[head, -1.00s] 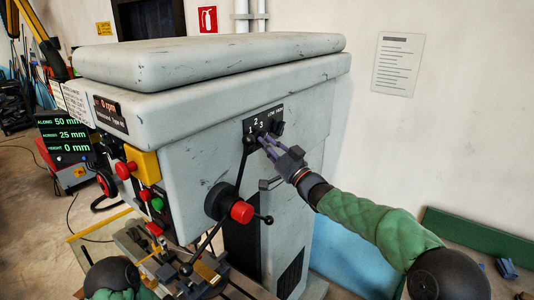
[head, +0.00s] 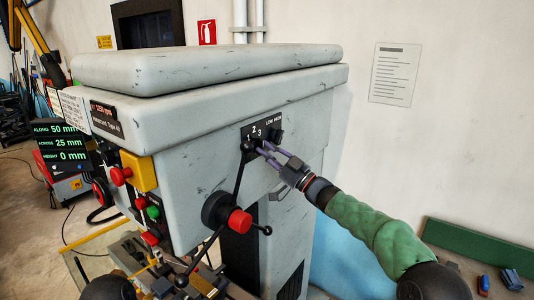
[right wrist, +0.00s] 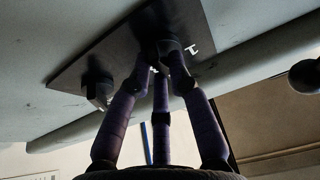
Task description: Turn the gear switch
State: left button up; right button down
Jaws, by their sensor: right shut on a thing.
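The black panel (head: 249,131) on the side of the grey machine bears the numbers 1, 2, 3 and the words LOW HIGH. My right gripper (head: 263,147) reaches it from the right, its purple fingers against the panel's lower part. In the right wrist view, the gripper's three fingers (right wrist: 162,62) are closed around a dark knob, the gear switch (right wrist: 160,46). The fingers hide much of the switch. A second black knob (head: 277,134) sits at the panel's right, under LOW HIGH. It also shows at the left in the right wrist view (right wrist: 97,90). My left gripper is not in view.
A long black lever (head: 238,178) with a ball end runs close to the gripper, from a hub with a red cap (head: 240,221). A speed display (head: 104,115) is on the machine's front. Free air lies right of the machine.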

dwell(0.3)
jog(key=c, duration=1.1)
grip_release()
jog(key=shift+c, duration=0.2)
jog(key=shift+d, duration=0.1)
jog(key=v, duration=1.2)
jog(key=shift+f, duration=0.1)
